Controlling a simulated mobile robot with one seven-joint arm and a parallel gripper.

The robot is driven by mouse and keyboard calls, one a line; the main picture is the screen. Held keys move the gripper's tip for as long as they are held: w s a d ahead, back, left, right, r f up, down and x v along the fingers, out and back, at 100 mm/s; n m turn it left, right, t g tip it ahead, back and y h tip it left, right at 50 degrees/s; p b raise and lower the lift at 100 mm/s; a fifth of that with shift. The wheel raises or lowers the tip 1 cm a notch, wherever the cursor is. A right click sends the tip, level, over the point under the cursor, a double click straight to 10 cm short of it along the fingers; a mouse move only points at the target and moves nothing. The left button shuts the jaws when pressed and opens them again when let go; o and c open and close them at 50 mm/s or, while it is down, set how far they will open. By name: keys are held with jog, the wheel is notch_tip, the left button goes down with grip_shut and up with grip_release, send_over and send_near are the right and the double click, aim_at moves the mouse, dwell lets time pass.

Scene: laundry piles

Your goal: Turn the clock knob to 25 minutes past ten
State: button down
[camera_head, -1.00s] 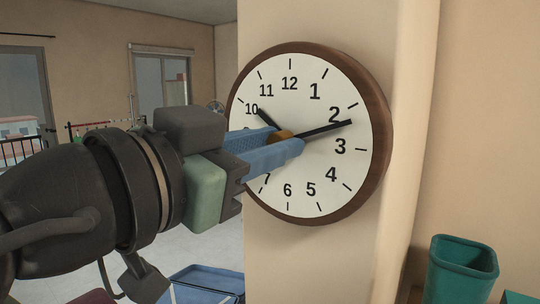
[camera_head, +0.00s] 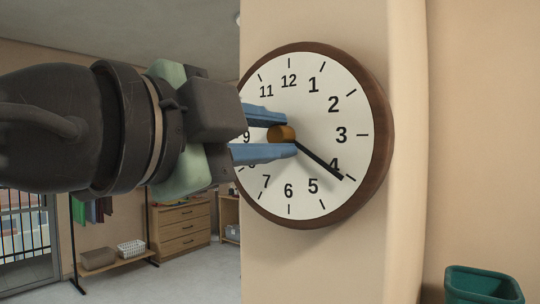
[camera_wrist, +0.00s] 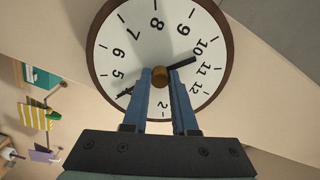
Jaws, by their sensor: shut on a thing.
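The round wall clock (camera_head: 383,140) has a dark wooden rim and a white face. It also shows, rotated, in the wrist view (camera_wrist: 229,60). My gripper (camera_head: 290,135) is shut on the brown clock knob (camera_head: 281,133) at the centre, one blue finger on each side; the grip also shows in the wrist view, where the knob (camera_wrist: 160,77) sits between the fingertips. The long minute hand (camera_head: 320,161) points at about the 4. The short hour hand (camera_wrist: 184,63) points between 10 and 11 in the wrist view; my gripper hides it in the head view.
The clock hangs on a beige wall pillar (camera_head: 330,265). A teal bin (camera_head: 484,287) stands at the lower right. A wooden drawer chest (camera_head: 182,229) and a clothes rack with a low shelf (camera_head: 118,266) are behind at the lower left.

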jog(key=m+b, duration=0.2)
jog(key=m, duration=0.3)
jog(key=shift+m, duration=0.3)
dwell(0.4)
jog(key=c, duration=0.7)
grip_release()
jog(key=shift+s, duration=0.15)
